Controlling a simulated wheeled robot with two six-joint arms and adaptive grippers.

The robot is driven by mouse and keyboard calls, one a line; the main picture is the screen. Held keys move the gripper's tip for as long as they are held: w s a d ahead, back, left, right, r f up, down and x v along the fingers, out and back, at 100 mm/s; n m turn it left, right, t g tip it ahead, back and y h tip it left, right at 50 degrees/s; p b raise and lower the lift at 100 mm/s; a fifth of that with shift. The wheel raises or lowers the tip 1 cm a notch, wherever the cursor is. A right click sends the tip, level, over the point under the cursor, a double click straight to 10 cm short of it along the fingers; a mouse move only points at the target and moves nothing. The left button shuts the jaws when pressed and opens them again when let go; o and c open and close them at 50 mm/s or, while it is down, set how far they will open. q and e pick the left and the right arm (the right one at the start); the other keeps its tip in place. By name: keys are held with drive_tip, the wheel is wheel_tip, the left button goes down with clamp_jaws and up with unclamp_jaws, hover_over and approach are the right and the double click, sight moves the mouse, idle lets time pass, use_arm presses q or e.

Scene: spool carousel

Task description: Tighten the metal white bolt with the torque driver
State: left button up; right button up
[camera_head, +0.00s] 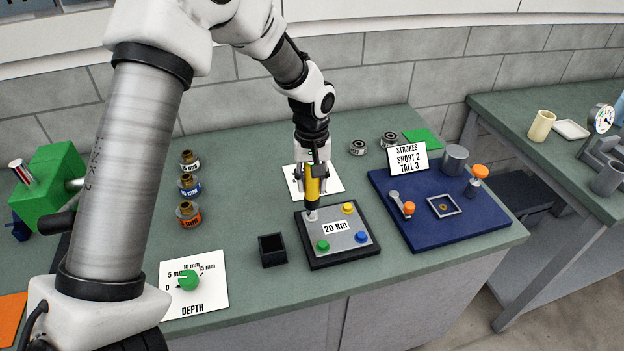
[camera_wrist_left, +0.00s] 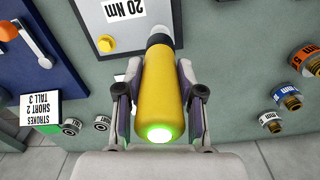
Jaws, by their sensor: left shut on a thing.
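My left gripper (camera_head: 313,172) is shut on the yellow torque driver (camera_head: 312,190) and holds it nearly upright. In the left wrist view, the fingers close on both sides of the driver (camera_wrist_left: 158,95), and its end glows green. The driver's tip is over the far-left corner of the grey plate (camera_head: 345,240) labelled 20 Nm. A whitish piece (camera_head: 311,216) shows at the tip. I cannot tell bolt from tip there, nor whether they touch. Yellow (camera_head: 348,208), blue (camera_head: 361,237) and green (camera_head: 323,246) bolts sit at the plate's other corners. My right gripper is not in view.
A black open box (camera_head: 272,250) stands left of the plate. A blue board (camera_head: 470,225) with clamps lies to the right. A depth dial card (camera_head: 200,295) is at front left. Several labelled fittings (camera_head: 189,187) stand behind it. A white sheet (camera_head: 328,179) lies behind the gripper.

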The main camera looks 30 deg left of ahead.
use_arm(q)
drive_tip(key=shift+r+p, duration=2.3)
drive_tip(key=shift+r, duration=0.3)
drive_tip(key=shift+f, duration=0.1)
